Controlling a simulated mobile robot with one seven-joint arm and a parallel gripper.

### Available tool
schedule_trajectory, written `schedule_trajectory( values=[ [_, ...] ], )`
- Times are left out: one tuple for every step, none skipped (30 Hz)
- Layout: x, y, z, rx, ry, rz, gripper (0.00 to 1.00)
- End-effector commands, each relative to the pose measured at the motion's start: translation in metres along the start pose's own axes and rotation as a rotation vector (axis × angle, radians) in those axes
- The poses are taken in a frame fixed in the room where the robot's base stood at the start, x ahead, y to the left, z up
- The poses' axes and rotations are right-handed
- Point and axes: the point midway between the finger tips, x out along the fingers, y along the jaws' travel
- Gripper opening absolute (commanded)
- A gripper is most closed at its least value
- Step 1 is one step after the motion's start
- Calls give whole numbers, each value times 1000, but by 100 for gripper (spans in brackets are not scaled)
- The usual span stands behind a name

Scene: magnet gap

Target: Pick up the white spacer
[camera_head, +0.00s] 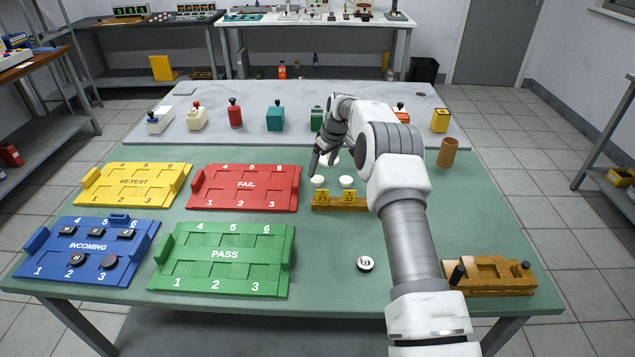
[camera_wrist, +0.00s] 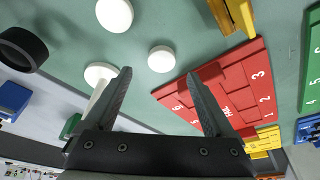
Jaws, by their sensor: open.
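Three round white pieces stand close together on the green mat: a front-left one (camera_head: 318,181), a front-right one (camera_head: 346,181) and a rear one (camera_head: 333,161) partly hidden by my arm. In the wrist view they are a disc (camera_wrist: 161,58) nearest the fingertips' midline, a larger disc (camera_wrist: 114,14) at the top, and a stemmed piece (camera_wrist: 101,73) beside the left finger. I cannot tell which is the spacer. My gripper (camera_wrist: 158,76) is open with nothing between its fingers. In the head view, my gripper (camera_head: 317,166) hangs beside and above these pieces.
A wooden block with yellow number tags (camera_head: 341,203) stands just in front. The red FAIL tray (camera_head: 246,208) is to the left. A brown cylinder (camera_head: 447,152) stands right. A round labelled part (camera_head: 365,264) lies on otherwise clear mat in front. Coloured items line the back.

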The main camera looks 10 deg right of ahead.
Motion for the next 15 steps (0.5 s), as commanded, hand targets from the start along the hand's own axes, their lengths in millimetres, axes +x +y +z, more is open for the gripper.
schedule_trajectory(
  values=[
    [10,-1,2,0,-2,-2,88],
    [15,-2,2,0,-2,-1,88],
    [22,-2,2,-1,-2,-1,88],
    [27,-3,3,-1,-2,-2,88],
    [31,-3,3,-1,-2,-2,88],
    [35,-3,3,0,-1,-1,88],
    [39,-3,3,0,-1,-1,88],
    [41,-3,3,0,-1,-1,88],
    [44,-2,2,0,-1,0,88],
    [45,-2,2,0,0,0,88],
    [46,-2,2,0,0,0,88],
    [47,-2,2,0,0,0,88],
    [47,-2,2,0,0,0,88],
    [47,-2,2,0,0,0,88],
    [47,-2,2,0,0,0,88]
  ],
)
